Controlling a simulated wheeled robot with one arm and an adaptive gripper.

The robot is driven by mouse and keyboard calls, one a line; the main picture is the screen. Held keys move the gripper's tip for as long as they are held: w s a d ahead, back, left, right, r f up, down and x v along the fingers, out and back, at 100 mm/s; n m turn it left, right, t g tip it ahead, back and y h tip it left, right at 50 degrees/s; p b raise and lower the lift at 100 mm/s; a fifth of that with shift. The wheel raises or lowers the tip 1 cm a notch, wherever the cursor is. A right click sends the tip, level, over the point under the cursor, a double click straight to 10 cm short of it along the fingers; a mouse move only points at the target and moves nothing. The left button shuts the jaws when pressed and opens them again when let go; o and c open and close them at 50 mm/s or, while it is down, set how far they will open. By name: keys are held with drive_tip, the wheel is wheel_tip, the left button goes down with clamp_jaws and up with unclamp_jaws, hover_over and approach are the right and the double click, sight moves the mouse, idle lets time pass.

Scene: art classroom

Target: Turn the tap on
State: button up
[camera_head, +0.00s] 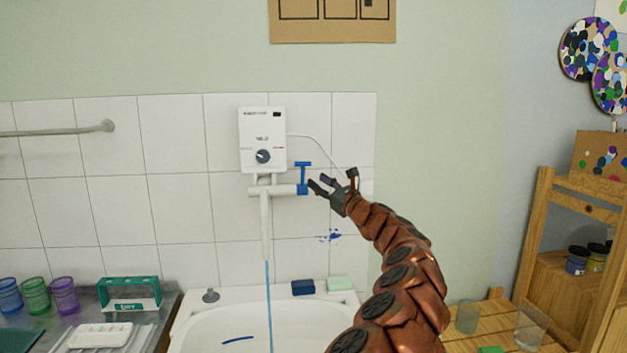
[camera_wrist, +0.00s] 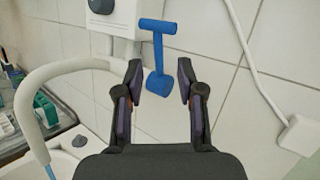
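The tap has a white spout (camera_head: 265,220) below a wall-mounted heater box (camera_head: 262,140). Its blue T-shaped handle (camera_head: 303,177) points up at the right end of the pipe. A thin blue stream (camera_head: 269,300) runs from the spout into the basin. My gripper (camera_head: 321,186) is open and empty, just right of the handle. In the wrist view, the blue handle (camera_wrist: 158,45) stands upright ahead of the gripper (camera_wrist: 160,82). Its round lower end lines up between the spread fingertips, nearer the left one; I cannot tell whether they touch.
A white basin (camera_head: 215,325) is below, with a dark blue block (camera_head: 303,287) and a pale green block (camera_head: 340,283) on its rim. Coloured cups (camera_head: 64,296) stand at left. A wooden shelf (camera_head: 535,240) is at right. A white cable (camera_wrist: 250,70) runs along the tiles.

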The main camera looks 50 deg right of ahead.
drive_tip(key=shift+v, duration=2.05)
drive_tip(key=shift+a, duration=0.1)
